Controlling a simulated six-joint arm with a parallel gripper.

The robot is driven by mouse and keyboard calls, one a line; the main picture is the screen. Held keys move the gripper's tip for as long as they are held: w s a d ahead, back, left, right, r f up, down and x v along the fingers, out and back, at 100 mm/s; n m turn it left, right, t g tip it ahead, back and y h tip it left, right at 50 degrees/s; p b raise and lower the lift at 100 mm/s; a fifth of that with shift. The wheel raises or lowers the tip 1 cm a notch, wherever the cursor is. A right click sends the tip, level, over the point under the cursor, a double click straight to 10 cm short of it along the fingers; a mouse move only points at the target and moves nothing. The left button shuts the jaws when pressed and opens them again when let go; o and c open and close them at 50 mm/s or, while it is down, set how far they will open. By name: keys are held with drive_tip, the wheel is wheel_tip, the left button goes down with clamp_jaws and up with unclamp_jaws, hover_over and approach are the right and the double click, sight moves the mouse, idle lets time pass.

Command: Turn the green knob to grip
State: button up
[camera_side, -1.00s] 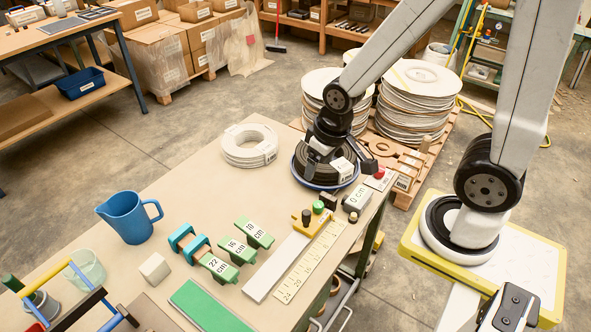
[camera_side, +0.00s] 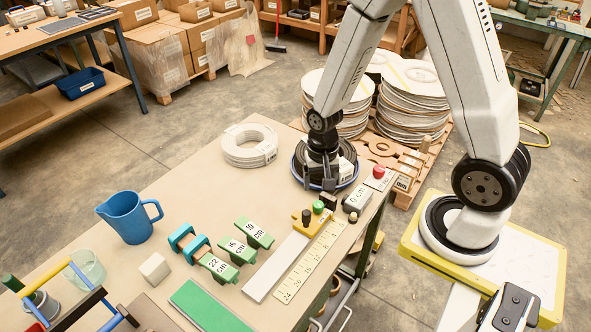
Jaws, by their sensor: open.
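The green knob (camera_side: 318,206) is a small round cap standing near the right part of the bench, beside a yellow fixture (camera_side: 322,219) at the end of a ruler (camera_side: 312,262). My gripper (camera_side: 318,186) points straight down just behind the knob in the picture, in front of the blue-rimmed dish. Its two dark fingers are apart with nothing visible between them. A gap shows between the fingertips and the knob, so they look apart. I cannot tell the fingertips' exact height over the bench.
A small black block (camera_side: 329,200) and a grey "0 cm" block (camera_side: 356,199) stand close right of the knob. A red button (camera_side: 379,172) is further right. Green gauge blocks (camera_side: 254,233) lie left.

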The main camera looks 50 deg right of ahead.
sight(319, 205)
drive_tip(key=shift+f, duration=0.15)
drive_tip(key=shift+f, duration=3.75)
clamp_jaws()
drive_tip(key=shift+n, duration=0.4)
drive_tip(key=n, duration=1.1)
